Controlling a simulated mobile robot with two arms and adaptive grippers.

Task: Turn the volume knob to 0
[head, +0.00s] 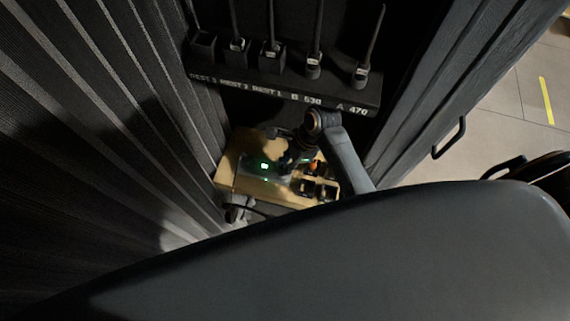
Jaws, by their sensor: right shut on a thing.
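A small device with a green light (264,167) sits on a light wooden surface (228,168) in the middle of the head view. My right gripper (288,162) reaches down over the device from the upper right. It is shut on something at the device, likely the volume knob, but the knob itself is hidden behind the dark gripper. My left gripper does not show.
Above the wooden surface is a dark rack (275,86) holding several upright microphones or antennas with white labels. Dark ribbed walls close in on the left. A dark panel with a handle (449,138) stands on the right, with open floor beyond it.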

